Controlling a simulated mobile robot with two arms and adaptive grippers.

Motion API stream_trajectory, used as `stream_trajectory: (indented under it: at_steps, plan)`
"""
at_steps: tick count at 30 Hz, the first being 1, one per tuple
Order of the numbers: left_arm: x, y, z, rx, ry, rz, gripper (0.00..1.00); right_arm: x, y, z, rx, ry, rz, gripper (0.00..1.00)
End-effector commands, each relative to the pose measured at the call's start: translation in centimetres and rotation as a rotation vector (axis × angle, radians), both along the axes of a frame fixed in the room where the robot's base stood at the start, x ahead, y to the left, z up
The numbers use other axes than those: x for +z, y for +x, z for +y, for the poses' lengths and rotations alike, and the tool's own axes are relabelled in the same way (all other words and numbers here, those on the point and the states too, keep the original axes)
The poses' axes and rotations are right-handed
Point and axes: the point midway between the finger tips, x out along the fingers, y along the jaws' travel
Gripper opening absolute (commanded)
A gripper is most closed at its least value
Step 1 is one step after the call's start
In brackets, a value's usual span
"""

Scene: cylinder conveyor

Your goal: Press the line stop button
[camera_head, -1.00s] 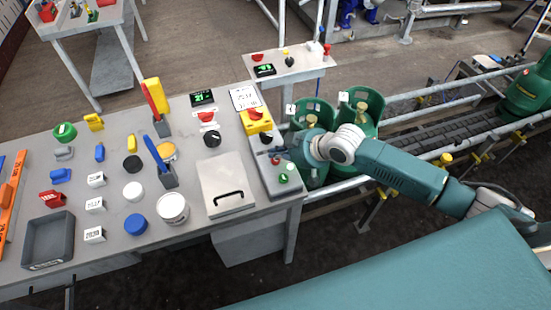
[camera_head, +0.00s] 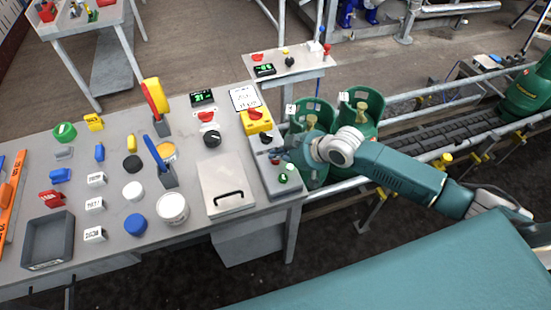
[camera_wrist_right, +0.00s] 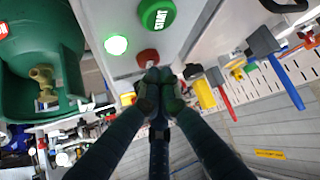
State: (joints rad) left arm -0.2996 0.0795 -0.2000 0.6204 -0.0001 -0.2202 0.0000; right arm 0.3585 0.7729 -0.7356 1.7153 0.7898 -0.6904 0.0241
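The grey control box (camera_head: 286,188) sits at the right edge of the table. It carries a green START button (camera_wrist_right: 157,14), which also shows in the head view (camera_head: 283,178), and a red button (camera_wrist_right: 148,56) beside it. A lit green lamp (camera_wrist_right: 116,45) is near them. My right gripper (camera_wrist_right: 160,75) has its fingers together with nothing visible between them. Its tips are right at the red button and partly cover it in the wrist view; I cannot tell whether they touch. In the head view my right gripper (camera_head: 279,156) is over the box. My left gripper is out of view.
A yellow box with a red button (camera_head: 256,115) and a black knob (camera_head: 212,139) are close on the table. A lidded panel with a handle (camera_head: 226,187) lies left of the control box. Green gas cylinders (camera_head: 361,108) stand on the conveyor behind my right arm.

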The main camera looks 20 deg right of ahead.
Motion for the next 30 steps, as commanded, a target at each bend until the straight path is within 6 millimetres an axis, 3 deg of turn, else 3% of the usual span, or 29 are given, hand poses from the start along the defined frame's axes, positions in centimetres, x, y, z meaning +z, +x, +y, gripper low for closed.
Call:
stream_trajectory:
  at_steps: [30]
  plan:
    - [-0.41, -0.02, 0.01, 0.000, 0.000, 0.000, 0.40, -0.98, -0.04, -0.03, -0.001, -0.001, 0.002, 0.00]
